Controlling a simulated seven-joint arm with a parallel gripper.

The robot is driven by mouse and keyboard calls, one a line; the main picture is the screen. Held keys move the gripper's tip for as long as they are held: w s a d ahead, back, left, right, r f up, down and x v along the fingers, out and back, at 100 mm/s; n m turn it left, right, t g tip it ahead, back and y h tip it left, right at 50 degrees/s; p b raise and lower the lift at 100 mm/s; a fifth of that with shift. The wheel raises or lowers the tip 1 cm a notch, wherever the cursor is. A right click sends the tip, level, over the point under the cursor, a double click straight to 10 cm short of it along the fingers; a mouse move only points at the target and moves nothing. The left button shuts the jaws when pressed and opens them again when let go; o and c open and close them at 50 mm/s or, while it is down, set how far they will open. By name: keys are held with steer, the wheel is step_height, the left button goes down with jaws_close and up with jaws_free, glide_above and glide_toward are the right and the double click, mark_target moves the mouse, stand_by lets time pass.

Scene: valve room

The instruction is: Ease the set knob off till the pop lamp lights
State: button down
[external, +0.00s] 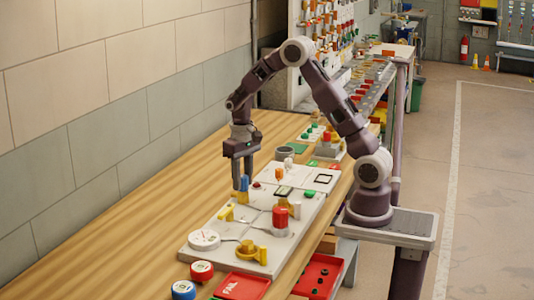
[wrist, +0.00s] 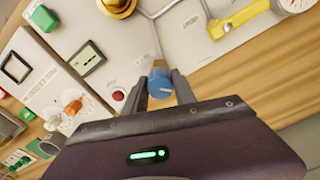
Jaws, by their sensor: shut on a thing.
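The set knob looks to be the blue knob (wrist: 160,83) with a white mark on its top. It stands on the white panel (external: 215,225) and shows as a blue spot in the external view (external: 244,184). My gripper (external: 242,178) points down over it, with one finger on each side in the wrist view (wrist: 161,86), and is shut on it. A small dark red dome (wrist: 118,94), perhaps the pop lamp, sits beside the knob and also shows in the external view (external: 256,185). It looks unlit. No label for it is readable.
A yellow handle (wrist: 238,18), a white dial gauge (external: 204,240) and a red cylinder (external: 280,215) stand on the panel. A small display (wrist: 87,58) and a green button (external: 309,194) lie to the other side. Bare wooden bench (external: 140,240) is free along the wall.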

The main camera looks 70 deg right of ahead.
mark_target(242, 176)
steer(key=c, duration=1)
jaws_free()
step_height(242, 176, up, 7)
steer(key=shift+r, duration=0.1)
